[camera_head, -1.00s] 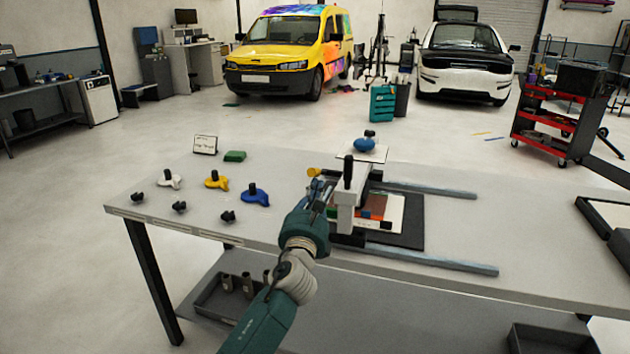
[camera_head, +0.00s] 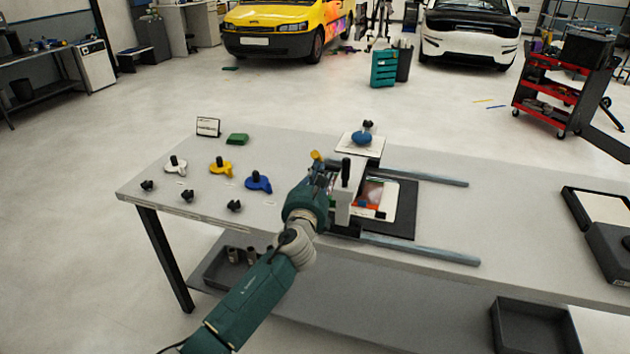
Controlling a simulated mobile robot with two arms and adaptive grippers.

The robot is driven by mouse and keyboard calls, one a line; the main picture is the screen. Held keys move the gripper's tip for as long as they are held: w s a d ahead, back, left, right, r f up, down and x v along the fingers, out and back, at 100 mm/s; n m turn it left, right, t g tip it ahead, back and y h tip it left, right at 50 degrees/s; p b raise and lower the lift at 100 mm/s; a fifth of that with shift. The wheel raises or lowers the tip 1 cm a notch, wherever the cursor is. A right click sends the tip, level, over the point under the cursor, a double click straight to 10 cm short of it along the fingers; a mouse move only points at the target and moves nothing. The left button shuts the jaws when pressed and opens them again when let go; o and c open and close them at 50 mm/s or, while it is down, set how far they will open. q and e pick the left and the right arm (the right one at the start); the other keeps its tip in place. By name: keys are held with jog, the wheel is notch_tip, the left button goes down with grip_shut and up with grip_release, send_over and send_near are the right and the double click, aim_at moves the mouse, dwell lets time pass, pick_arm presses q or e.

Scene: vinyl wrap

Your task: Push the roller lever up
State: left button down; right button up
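The roller press (camera_head: 342,208) stands on the table between two grey rails, a pale block with a black upright handle (camera_head: 346,172) on top. A yellow-ended lever (camera_head: 316,156) shows at its left, just above my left gripper. My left gripper (camera_head: 322,178) is at the left side of the press, close to the lever. Its fingers are small and partly hidden against the press, so I cannot tell if they touch the lever or are open or shut. My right gripper is not in view.
A black mat with a printed sheet (camera_head: 378,198) lies right of the press. A blue-knobbed tool (camera_head: 362,137) sits on a white plate behind. White, yellow (camera_head: 221,167) and blue (camera_head: 258,181) knobbed pieces and several black knobs lie at left. The table's right middle is clear.

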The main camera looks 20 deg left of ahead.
pick_arm(q)
jog(key=w+r+p, duration=0.2)
jog(key=w+r, duration=0.5)
jog(key=w, duration=0.1)
jog(key=shift+w+d, duration=0.15)
jog(key=shift+w, duration=0.2)
dwell(0.7)
